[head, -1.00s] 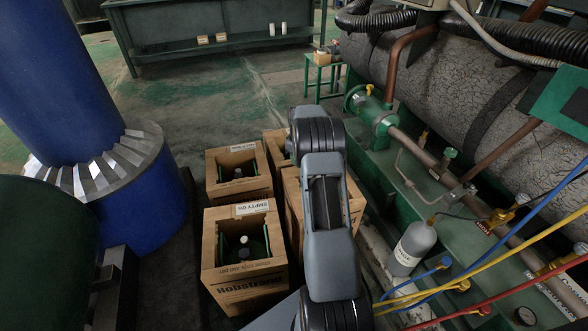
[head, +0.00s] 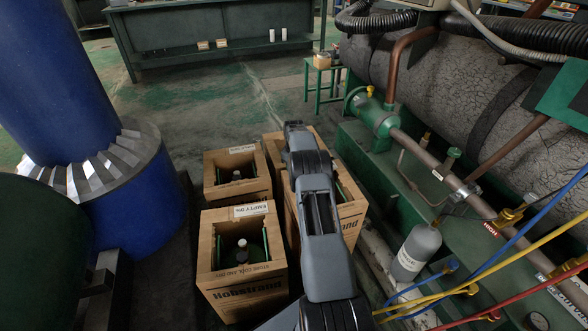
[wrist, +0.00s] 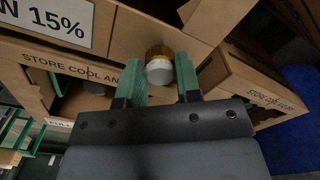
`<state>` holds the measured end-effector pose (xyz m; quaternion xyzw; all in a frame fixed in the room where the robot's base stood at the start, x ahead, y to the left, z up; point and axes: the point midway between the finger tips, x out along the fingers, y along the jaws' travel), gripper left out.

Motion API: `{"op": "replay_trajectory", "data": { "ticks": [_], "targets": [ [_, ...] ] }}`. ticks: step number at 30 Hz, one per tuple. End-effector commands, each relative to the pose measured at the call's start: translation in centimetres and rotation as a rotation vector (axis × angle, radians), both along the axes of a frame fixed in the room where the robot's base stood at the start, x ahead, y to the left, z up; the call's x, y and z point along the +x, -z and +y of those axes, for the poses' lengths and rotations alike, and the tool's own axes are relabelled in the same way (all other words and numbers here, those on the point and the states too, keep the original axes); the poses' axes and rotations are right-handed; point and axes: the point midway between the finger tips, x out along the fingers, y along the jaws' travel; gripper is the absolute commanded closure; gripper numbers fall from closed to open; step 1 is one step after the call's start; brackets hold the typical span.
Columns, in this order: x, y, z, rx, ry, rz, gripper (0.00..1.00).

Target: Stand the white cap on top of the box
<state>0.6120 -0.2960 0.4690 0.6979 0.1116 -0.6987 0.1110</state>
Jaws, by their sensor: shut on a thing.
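In the wrist view my gripper (wrist: 161,87) has its two green fingers closed on the sides of a small white cap (wrist: 159,72). A brown-gold part shows just above the cap's white end; I cannot tell whether it belongs to it. Just beyond is a cardboard-brown box (wrist: 150,20) with a label ending "N 15%" and "STORE COOL AN" print. The cap appears in front of the box; whether they touch is unclear. In the head view the right-hand box (head: 350,215) stands partly behind my arm. My gripper's fingers and the cap are hidden there.
Two open boxes stand on the left, a near one (head: 240,295) labelled "EMPTY 0%" and a far one (head: 238,193), each holding a cylinder. A grey bottle (head: 416,250) and hoses are at right. A blue column (head: 140,190) is at left.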

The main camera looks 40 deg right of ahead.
Motion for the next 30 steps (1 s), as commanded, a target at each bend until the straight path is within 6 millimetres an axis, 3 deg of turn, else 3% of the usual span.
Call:
{"op": "replay_trajectory", "data": {
  "ticks": [12,13,20,30],
  "targets": [
    [0.01,0.54,-0.02,-0.001,0.0,-0.001,0.91],
    [0.01,0.48,-0.03,-0.001,0.0,-0.001,0.67],
    [0.01,0.44,-0.02,-0.001,0.0,-0.001,0.45],
    [0.02,-0.24,-0.03,-0.001,0.0,-0.003,0.43]
  ]
}}
